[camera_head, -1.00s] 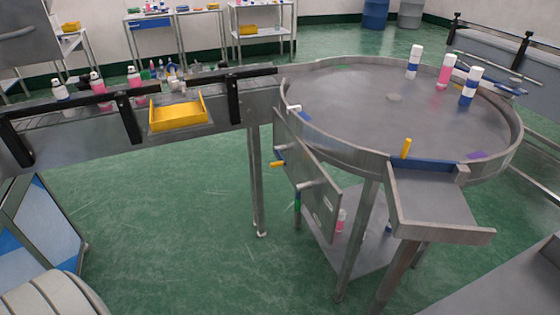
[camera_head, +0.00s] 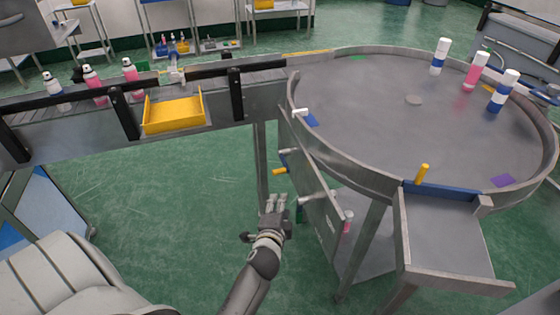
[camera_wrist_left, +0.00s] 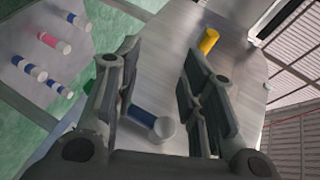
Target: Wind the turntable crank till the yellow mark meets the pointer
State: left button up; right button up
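The turntable (camera_head: 405,120) is a round grey steel table with a raised rim. A white pointer-like piece (camera_head: 299,112) sits at the left rim. The steel panel (camera_head: 318,205) below carries a yellow-tipped handle (camera_head: 279,171) and other pegs; which is the crank is unclear. My left gripper (camera_head: 274,203) is open beside the panel. In the left wrist view, a blue peg with grey end (camera_wrist_left: 150,122) shows between its fingers, apparently ungripped. My right gripper is out of view.
White, pink and blue-white cans (camera_head: 475,72) stand on the turntable. A yellow tray (camera_head: 173,115) hangs on the conveyor at left, where more cans stand. Table legs flank the panel. Green floor lies open at left.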

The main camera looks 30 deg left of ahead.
pick_arm(q)
jog(key=y, duration=0.1)
send_near(278, 172)
jog(key=f, duration=0.1)
jog(key=shift+t, duration=0.3)
jog(key=x, duration=1.1)
jog(key=shift+s+a, duration=0.1)
grip_shut()
